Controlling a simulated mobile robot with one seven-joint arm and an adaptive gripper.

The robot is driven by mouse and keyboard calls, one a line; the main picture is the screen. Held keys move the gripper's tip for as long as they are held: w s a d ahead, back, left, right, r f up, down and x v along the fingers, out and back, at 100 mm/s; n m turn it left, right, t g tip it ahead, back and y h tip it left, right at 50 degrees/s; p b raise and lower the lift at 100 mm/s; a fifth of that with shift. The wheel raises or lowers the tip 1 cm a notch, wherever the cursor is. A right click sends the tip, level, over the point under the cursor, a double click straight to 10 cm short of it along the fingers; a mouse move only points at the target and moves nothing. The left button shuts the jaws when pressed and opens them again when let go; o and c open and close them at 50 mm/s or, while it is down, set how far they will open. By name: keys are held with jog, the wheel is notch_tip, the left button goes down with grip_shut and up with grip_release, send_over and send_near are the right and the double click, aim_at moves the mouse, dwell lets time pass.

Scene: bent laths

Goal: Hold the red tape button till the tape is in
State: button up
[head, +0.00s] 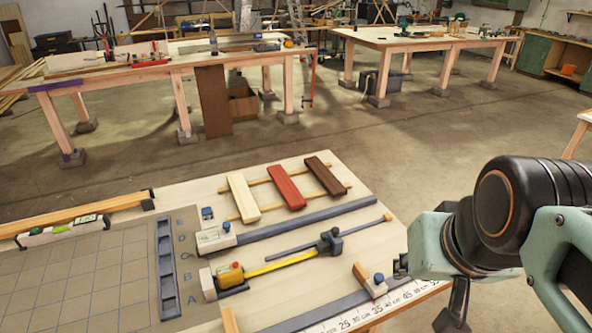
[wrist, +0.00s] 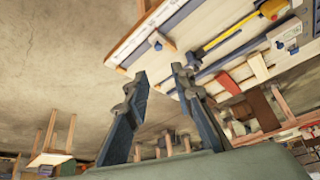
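The tape measure has a yellow case (head: 231,276) with a red button (head: 236,265) on top, at the middle of the bench. Its yellow tape (head: 285,263) is drawn out to the right, up to a dark block with a blue knob (head: 331,241). In the wrist view the yellow case (wrist: 271,9) and tape (wrist: 228,36) show at upper right; the red button there is small. My gripper (wrist: 160,73) is open and empty, its two dark fingers apart. It is off the bench's right edge, clear of the tape measure. In the head view my arm hides most of it.
The bench (head: 372,211) also holds white, red and brown slats (head: 285,187), a long grey bar (head: 310,218), a small wooden block with a blue knob (head: 370,281), and a printed scale along the front. A grey gridded mat (head: 80,280) lies left. Open floor surrounds the bench's right side.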

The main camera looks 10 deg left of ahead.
grip_shut()
dwell(1.1)
